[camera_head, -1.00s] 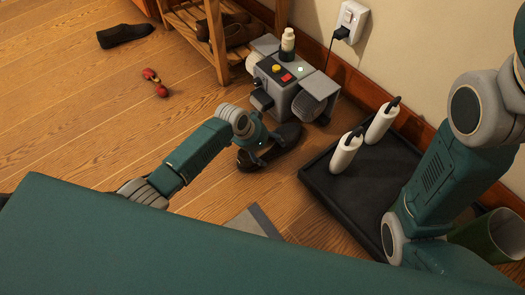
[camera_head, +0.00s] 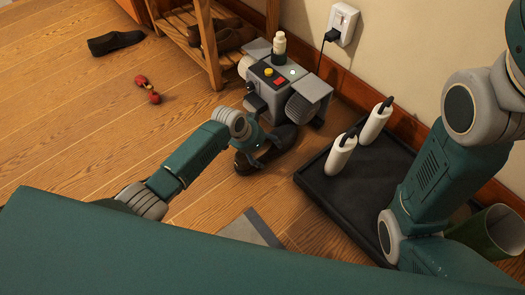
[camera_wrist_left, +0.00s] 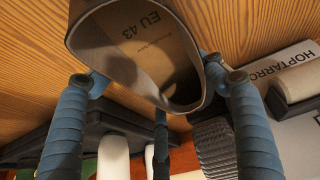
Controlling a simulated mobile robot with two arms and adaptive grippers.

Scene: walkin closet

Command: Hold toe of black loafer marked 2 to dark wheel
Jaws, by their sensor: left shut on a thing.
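My left gripper (camera_head: 258,150) is shut on a dark loafer (camera_head: 246,164) just above the floor, in front of the grey shoe-polishing machine. In the left wrist view the fingers are on both sides of the loafer (camera_wrist_left: 95,45), whose open heel faces the camera and whose lining reads EU 43. No number 2 shows on it. The machine (camera_head: 309,88) has a hooded wheel at its right, mostly hidden. The toe is hidden, so contact cannot be told. My right gripper is out of view.
A wooden rack (camera_head: 210,45) with shoes stands behind. Another black shoe (camera_head: 115,42) and a red object (camera_head: 148,88) lie on open floor at the left.

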